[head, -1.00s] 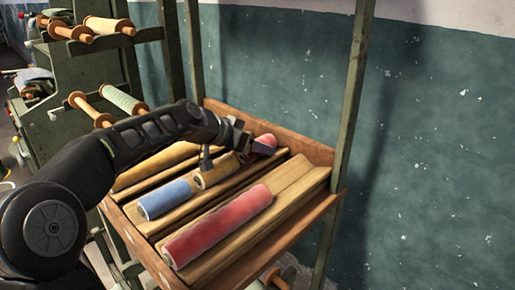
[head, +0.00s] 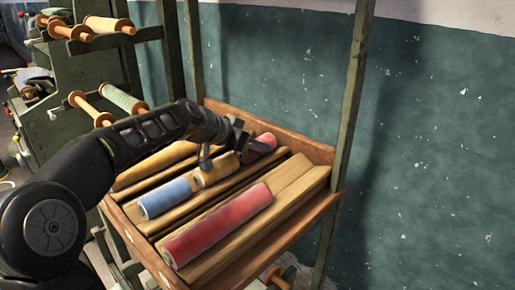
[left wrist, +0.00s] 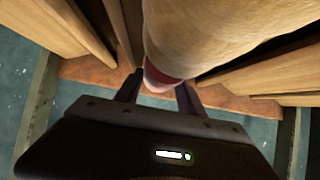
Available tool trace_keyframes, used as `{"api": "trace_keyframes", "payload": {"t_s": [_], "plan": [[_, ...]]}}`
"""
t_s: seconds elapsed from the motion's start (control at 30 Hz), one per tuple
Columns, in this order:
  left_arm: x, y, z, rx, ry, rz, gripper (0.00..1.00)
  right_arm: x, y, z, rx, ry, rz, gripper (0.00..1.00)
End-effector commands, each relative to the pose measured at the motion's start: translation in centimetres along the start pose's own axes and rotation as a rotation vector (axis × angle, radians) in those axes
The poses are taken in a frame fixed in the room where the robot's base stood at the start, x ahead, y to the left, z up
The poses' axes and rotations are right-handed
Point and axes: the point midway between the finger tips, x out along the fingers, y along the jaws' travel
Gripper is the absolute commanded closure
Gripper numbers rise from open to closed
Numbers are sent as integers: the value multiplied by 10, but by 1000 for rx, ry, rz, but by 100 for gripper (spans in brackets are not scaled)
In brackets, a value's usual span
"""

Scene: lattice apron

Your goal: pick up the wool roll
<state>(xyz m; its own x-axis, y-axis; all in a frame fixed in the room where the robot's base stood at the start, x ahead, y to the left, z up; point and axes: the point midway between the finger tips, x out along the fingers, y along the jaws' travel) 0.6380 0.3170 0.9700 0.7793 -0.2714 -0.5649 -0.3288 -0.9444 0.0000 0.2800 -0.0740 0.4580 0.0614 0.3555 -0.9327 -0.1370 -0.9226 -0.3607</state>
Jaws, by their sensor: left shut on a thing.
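Several rolls lie in the grooves of a wooden tray (head: 318,152). The middle groove holds a blue roll (head: 166,198), a beige roll (head: 217,170) and a red roll (head: 264,144) in line. My left gripper (head: 243,145) is over the back of this row, where the beige and red rolls meet. In the left wrist view, the beige roll (left wrist: 220,30) fills the top, and a red end (left wrist: 157,77) shows between the fingers (left wrist: 160,90). The left gripper looks shut on the back red roll, partly hidden by the fingers. My right gripper is out of view.
A larger red roll (head: 218,224) lies in the front groove. A green post (head: 350,100) rises at the tray's right corner, with a teal wall (head: 435,130) behind. Green racks with spools (head: 108,25) stand at the left. The tray's front right is bare.

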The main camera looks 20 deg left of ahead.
Motion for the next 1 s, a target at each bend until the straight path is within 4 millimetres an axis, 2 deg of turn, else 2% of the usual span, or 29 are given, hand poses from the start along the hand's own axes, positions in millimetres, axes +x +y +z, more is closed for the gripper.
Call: {"api": "trace_keyframes", "payload": {"t_s": [0.03,0.23,0.57,0.67,1.0], "plan": [[0,0,0,0,0,0,82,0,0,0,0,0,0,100],[0,0,0,0,0,0,99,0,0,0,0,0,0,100],[-3,0,-5,1,2,-2,99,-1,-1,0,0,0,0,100],[-9,0,-15,3,3,-1,99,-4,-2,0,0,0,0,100],[-46,0,-68,3,4,0,99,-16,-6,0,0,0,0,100]]}}
